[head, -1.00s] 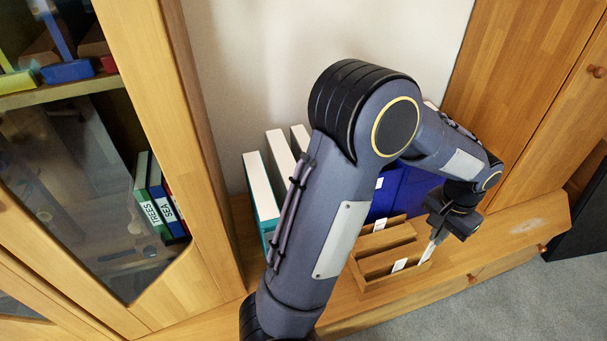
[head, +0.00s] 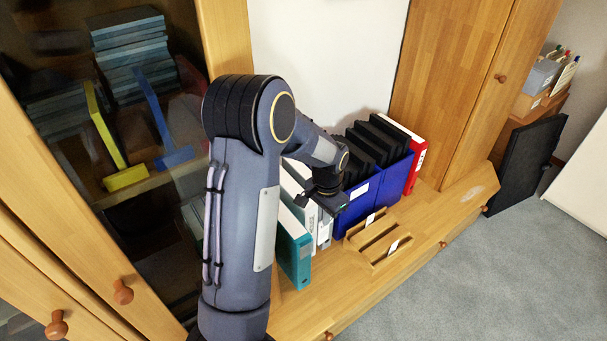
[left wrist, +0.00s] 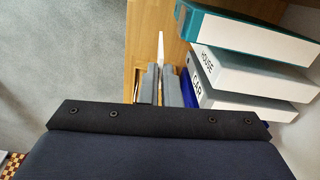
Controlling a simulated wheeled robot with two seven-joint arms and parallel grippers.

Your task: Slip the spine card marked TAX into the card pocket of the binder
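My left gripper (left wrist: 161,88) shows in the left wrist view, its two grey fingers shut on a thin white card (left wrist: 160,48) seen edge-on, so no marking is readable. In the head view the left gripper (head: 333,200) is above and beside the row of binders; the card does not show there. A teal binder (head: 294,258) stands nearest in the row on the cabinet top. It also shows in the left wrist view (left wrist: 255,37), right of the card and apart from it, with no word legible. My right gripper is not in view.
Binders marked HOUSE (left wrist: 225,72) and CAR (left wrist: 225,97) stand beside the teal one. A blue holder (head: 352,208) with black files and a red binder (head: 416,160) stand further right. A wooden rack (head: 375,241) holds two white cards.

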